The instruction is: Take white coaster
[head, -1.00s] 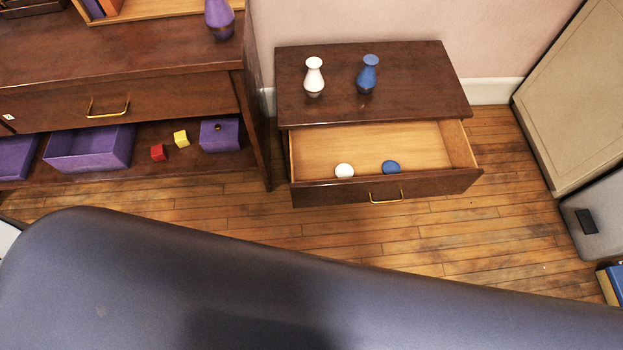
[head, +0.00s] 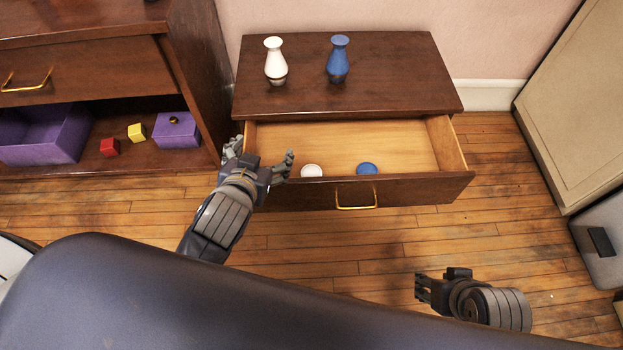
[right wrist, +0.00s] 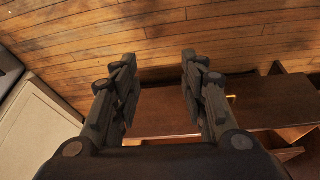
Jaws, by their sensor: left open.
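The white coaster (head: 312,171) lies in the open drawer (head: 390,190), near its front wall and left of the blue coaster (head: 367,169). My left gripper (head: 261,156) is open and empty at the drawer's front left corner, just left of the white coaster and apart from it. My right gripper (head: 424,288) is low over the floor in front of the drawer, well away from the coasters. In the right wrist view its fingers (right wrist: 158,65) stand apart with nothing between them. The coasters cannot be made out in that view.
A white vase (head: 275,62) and a blue vase (head: 338,60) stand on the small cabinet top (head: 400,75). A larger cabinet (head: 90,75) at left holds purple boxes (head: 178,130), a red cube (head: 109,147) and a yellow cube (head: 137,132). The floor (head: 350,245) in front is clear.

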